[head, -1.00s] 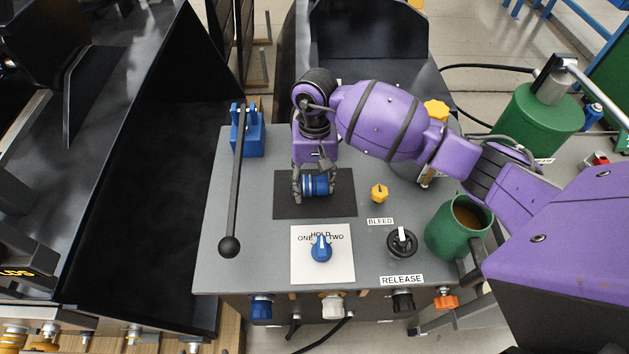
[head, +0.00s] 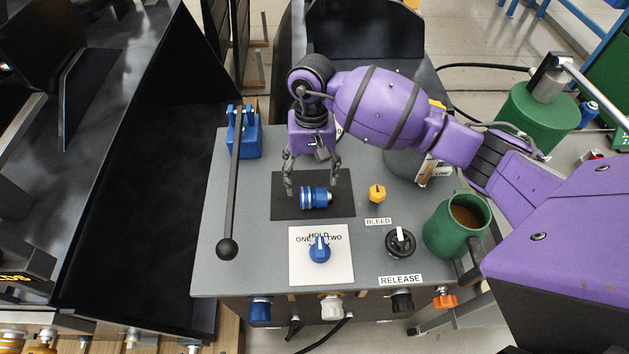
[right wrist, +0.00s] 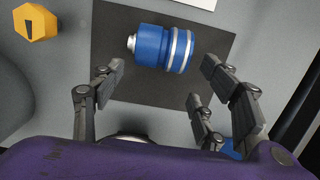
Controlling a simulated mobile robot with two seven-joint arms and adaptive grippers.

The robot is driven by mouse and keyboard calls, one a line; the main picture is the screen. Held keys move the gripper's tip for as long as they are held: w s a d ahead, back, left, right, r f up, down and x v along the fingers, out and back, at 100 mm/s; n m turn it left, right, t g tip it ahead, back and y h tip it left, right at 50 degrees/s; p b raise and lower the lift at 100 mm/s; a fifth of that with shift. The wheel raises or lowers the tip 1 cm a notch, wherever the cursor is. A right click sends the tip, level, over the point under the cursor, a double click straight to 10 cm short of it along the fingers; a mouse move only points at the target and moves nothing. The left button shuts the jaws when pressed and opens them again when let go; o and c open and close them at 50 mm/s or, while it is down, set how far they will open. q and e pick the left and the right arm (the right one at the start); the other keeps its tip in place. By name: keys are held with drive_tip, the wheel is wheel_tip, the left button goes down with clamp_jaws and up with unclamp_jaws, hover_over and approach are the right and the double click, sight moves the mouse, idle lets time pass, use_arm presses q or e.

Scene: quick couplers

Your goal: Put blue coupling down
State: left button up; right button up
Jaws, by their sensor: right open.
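The blue coupling (head: 315,197) lies on its side on the black mat (head: 285,211) on the grey bench top. It has silver bands and a silver tip that points right in the head view. In the right wrist view the coupling (right wrist: 162,48) lies beyond the fingertips, on the dark mat (right wrist: 215,92), with no finger touching it. My right gripper (head: 312,188) is open and empty, its fingers spread just behind and above the coupling; its fingers also show in the right wrist view (right wrist: 160,75). My left gripper is not in view.
A black lever with a ball knob (head: 228,249) stands left of the mat. A yellow knob (head: 377,193), a black RELEASE knob (head: 400,241) and a green mug (head: 457,224) are to the right. A blue selector knob (head: 320,249) sits in front on a white plate.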

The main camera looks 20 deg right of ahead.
wheel_tip(320, 180, up, 9)
drive_tip(key=w, duration=0.1)
drive_tip(key=shift+w+d+r+b, duration=0.2)
drive_tip(key=shift+w+d+b, duration=0.05)
drive_tip(key=shift+w+b, duration=0.05)
idle(0.4)
